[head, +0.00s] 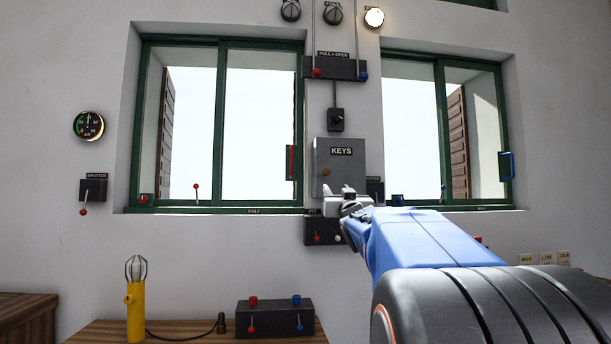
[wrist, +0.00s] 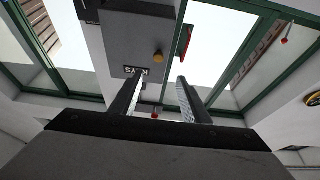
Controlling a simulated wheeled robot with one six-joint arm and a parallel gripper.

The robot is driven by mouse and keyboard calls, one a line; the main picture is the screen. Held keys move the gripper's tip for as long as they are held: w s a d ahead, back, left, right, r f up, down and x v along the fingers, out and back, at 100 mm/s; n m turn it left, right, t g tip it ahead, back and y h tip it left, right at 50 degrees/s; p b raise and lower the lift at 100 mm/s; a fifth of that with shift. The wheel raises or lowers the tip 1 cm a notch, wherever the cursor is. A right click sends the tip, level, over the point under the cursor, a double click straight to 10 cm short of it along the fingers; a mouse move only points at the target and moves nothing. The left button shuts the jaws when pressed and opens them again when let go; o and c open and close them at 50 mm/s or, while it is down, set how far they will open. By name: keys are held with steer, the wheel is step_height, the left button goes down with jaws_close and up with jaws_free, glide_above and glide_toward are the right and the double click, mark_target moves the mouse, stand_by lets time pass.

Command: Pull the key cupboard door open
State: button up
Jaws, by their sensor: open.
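The grey key cupboard (head: 350,176) with its KEYS label hangs on the wall between the two windows. Its door looks shut. A small brass-coloured knob (head: 326,172) sits on the left part of the door. In the wrist view the cupboard (wrist: 125,30) appears upside down, and its knob (wrist: 158,57) shows just beyond the space between my fingertips. My gripper (head: 341,198) is at the cupboard's lower edge in the head view, open and empty. It also shows in the wrist view (wrist: 159,82), both fingers apart and clear of the knob.
A black switch box (head: 325,238) is below the cupboard, and a PULL = OPEN lever box (head: 335,69) above it. Green-framed windows (head: 219,125) flank it. A red handle (head: 291,162) is close on the left. A bench with a yellow lamp (head: 136,305) stands below.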

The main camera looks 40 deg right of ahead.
mark_target(326, 171)
steer(key=x, duration=1.7)
steer(key=shift+d+r, duration=0.2)
steer(key=shift+r, duration=0.2)
jaws_close()
